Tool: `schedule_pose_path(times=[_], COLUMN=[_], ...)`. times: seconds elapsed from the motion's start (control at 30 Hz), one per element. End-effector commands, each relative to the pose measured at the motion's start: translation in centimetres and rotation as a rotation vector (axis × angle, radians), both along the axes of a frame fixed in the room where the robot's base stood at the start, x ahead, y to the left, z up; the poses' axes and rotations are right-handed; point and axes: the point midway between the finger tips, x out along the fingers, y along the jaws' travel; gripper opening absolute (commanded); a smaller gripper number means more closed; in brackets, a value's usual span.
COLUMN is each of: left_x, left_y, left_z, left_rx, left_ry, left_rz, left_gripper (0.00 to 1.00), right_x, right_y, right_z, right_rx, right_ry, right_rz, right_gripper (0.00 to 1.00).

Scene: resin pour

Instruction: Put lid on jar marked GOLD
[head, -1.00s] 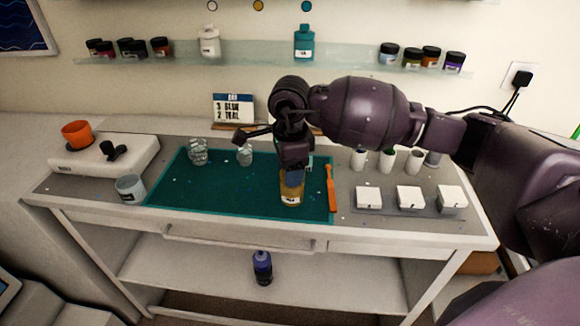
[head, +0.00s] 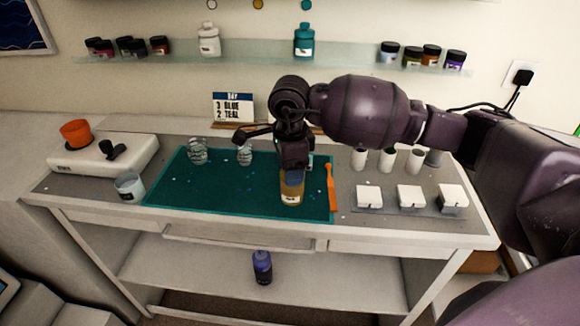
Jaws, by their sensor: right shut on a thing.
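The jar (head: 291,194) with amber-gold contents and a white label stands upright near the front of the teal mat (head: 230,192). The label's writing is too small to read. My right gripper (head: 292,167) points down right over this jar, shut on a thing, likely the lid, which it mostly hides. A bluish band shows between the gripper and the gold part of the jar. I cannot tell whether the held thing touches the rim. My left gripper is not in view.
An orange stick (head: 331,187) lies just right of the jar. Clear cups (head: 198,152) stand at the mat's back left. White blocks (head: 411,197) and white cups (head: 387,160) are at the right. A grey cup (head: 130,187) stands left of the mat, whose front left is mostly clear.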

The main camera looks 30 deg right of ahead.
Motion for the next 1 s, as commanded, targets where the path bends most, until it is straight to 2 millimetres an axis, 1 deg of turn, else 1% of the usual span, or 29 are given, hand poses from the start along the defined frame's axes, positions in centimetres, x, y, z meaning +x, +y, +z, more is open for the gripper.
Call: schedule_pose_path(times=[0.13, 0.17, 0.3, 0.33, 0.37, 0.53, 0.57, 0.63, 0.87, 1.0], left_x=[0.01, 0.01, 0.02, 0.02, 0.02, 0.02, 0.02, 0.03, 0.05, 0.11], left_y=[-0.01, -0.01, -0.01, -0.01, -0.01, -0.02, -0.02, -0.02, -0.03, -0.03], left_z=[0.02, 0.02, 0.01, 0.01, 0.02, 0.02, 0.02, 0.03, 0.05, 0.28], left_rx=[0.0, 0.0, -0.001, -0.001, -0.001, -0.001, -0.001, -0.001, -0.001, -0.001], left_ry=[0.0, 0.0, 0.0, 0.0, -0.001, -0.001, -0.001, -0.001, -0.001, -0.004], left_rz=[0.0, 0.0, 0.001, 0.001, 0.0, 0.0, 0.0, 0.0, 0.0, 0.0], left_gripper=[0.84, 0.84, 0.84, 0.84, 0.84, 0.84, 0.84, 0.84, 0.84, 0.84], right_x=[0.0, -0.01, -0.01, -0.01, -0.01, -0.01, -0.01, -0.01, -0.01, 0.01], right_y=[-0.01, -0.01, -0.01, -0.01, -0.01, -0.01, -0.01, -0.01, -0.01, -0.01], right_z=[0.0, 0.0, -0.01, -0.01, -0.02, -0.02, -0.02, -0.02, 0.01, 0.39], right_rx=[0.0, 0.0, 0.0, 0.0, 0.0, 0.0, 0.0, 0.0, 0.0, 0.0], right_ry=[0.0, 0.0, 0.0, 0.0, 0.0, 0.0, 0.0, 0.0, 0.0, -0.001], right_rz=[0.0, 0.0, 0.0, 0.0, 0.0, 0.0, 0.0, 0.0, 0.0, 0.0], right_gripper=[0.35, 0.58, 0.8, 0.84, 0.87, 0.87, 0.9, 1.0, 1.0, 1.0])
